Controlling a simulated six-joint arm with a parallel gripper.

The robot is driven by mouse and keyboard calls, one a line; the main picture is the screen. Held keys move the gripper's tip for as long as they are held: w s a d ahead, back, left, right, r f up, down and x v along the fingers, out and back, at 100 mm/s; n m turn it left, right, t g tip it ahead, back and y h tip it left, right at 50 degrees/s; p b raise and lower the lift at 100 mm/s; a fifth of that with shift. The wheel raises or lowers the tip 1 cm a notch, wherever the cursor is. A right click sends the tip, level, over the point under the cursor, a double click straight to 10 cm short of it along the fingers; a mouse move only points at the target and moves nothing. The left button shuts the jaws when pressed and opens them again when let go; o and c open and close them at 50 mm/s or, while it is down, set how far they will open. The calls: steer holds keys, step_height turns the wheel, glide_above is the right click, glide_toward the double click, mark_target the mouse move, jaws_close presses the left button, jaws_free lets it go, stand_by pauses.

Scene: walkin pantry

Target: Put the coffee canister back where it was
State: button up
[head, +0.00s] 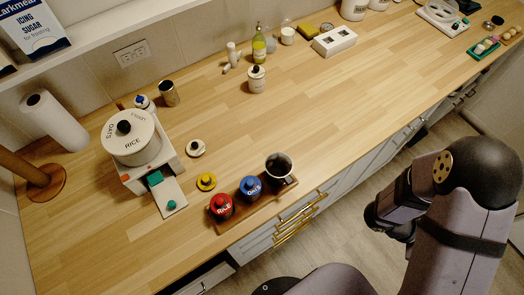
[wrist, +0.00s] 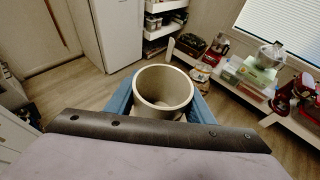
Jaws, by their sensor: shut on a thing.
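My gripper (wrist: 162,100) shows blue fingers on both sides of a cream, open-topped canister (wrist: 163,108) in the wrist view. It is shut on this canister, which looks empty and has no lid. Its label is not visible, so I cannot tell if it is the coffee canister. In the head view my arm is at the right, beyond the counter's front edge, and neither fingers nor held canister can be made out.
A white appliance (head: 170,160) bears a large cream canister labelled OATS and RICE (head: 132,138). Loose lids, one cream (head: 195,148) and one yellow (head: 206,181), lie nearby. A small cream canister (head: 257,80) stands farther back. The counter's middle right is clear.

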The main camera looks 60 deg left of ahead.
steer(key=w+a+n+t+y+b, duration=0.1)
steer(key=w+a+n+y+b, duration=0.1)
steer(key=a, duration=0.6)
steer(key=w+a+n+t+y+b, duration=0.1)
steer(key=w+a+n+t+b, duration=0.1)
steer(key=a, duration=0.7)
steer(key=s+a+n+y+b, duration=0.1)
steer(key=a, duration=0.5)
steer(key=s+a+r+n+t+y+b, duration=0.1)
steer(key=s+a+y+b, duration=0.1)
steer(key=a, duration=0.4)
steer(key=s+a+n+y+b, duration=0.1)
steer(key=a, duration=0.6)
steer(key=shift+s+r+n+t+b, duration=0.25)
steer(key=shift+s+n+t+b, duration=0.05)
steer(key=shift+b, duration=0.05)
steer(key=s+a+n+y+b, duration=0.1)
steer(key=s+a+y+b, duration=0.1)
steer(key=s+a, duration=0.35)
step_height(320, 180, up, 4)
steer(key=n+y+b, duration=0.5)
steer(key=n+y, duration=0.1)
steer(key=y, duration=0.1)
glide_above(234, 147)
steer(key=shift+g, duration=0.4)
steer(key=shift+a+f+p, duration=0.1)
steer(key=shift+f+p, duration=0.85)
steer(key=shift+f, duration=4.05)
steer(key=shift+f, duration=0.1)
